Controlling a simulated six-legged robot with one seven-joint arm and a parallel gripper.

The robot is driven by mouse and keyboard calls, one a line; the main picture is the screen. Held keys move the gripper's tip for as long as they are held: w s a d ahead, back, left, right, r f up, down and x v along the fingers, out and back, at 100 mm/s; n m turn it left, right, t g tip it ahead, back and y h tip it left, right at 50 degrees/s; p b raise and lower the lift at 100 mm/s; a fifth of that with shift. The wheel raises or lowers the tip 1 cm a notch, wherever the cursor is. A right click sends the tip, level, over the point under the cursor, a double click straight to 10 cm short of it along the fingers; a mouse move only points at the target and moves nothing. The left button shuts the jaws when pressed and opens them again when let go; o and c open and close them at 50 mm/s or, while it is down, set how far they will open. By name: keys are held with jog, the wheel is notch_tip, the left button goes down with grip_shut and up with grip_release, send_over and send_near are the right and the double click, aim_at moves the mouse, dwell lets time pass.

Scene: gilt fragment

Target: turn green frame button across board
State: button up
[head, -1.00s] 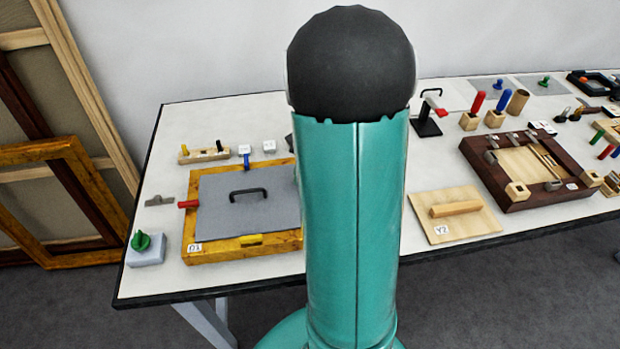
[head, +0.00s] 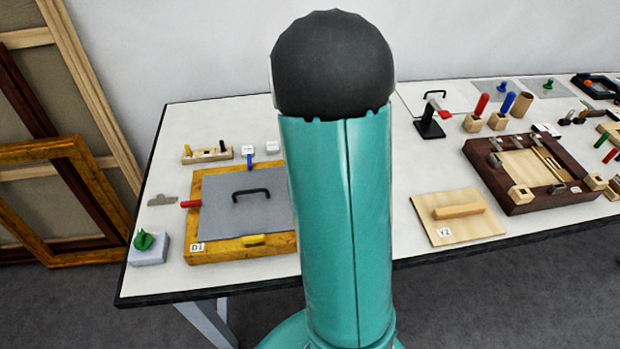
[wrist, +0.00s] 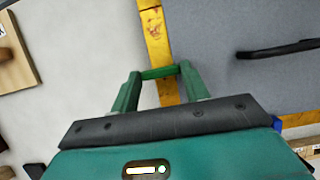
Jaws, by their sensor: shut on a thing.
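The yellow gilt frame D1 (head: 192,222) lies on the table with a grey board (head: 220,210) inside it, its black handle (head: 251,194) on top. Red (head: 191,204), blue (head: 249,161) and yellow (head: 253,239) buttons show on its rails. In the head view my arm hides the right rail. In the wrist view the green frame button (wrist: 158,73) lies crosswise over the yellow rail, its right end near the grey board's edge. My gripper (wrist: 159,78) is shut on it, one finger at each end.
A green knob on a pale block (head: 148,247) and a grey clip (head: 163,200) lie left of the frame. A pale board Y2 (head: 470,228) and a dark wooden frame (head: 484,178) lie to the right. A slotted wooden block (head: 207,154) stands behind.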

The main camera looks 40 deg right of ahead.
dwell(0.5)
jog(key=o, duration=1)
jog(key=v, duration=1.4)
jog(key=shift+a, duration=0.1)
jog(key=shift+a, duration=0.1)
jog(key=s+a+r+n+t+h, duration=0.1)
jog(key=s+a+n+t, duration=0.1)
jog(key=a, duration=0.6)
jog(key=s+a+r+n+t, duration=0.1)
jog(key=s+a+t, duration=0.3)
jog(key=a, duration=0.5)
jog(key=s+a+n+t+h, duration=0.1)
jog(key=s+a+n+t, duration=0.2)
jog(key=a, duration=0.5)
jog(key=shift+s+a+r+n+h, duration=0.15)
jog(key=shift+s+a+r+n, duration=0.1)
jog(key=shift+s, duration=0.15)
jog(key=shift+s+a+r+n+h, duration=0.15)
jog(key=shift+s+n, duration=0.1)
jog(key=shift+s, duration=0.15)
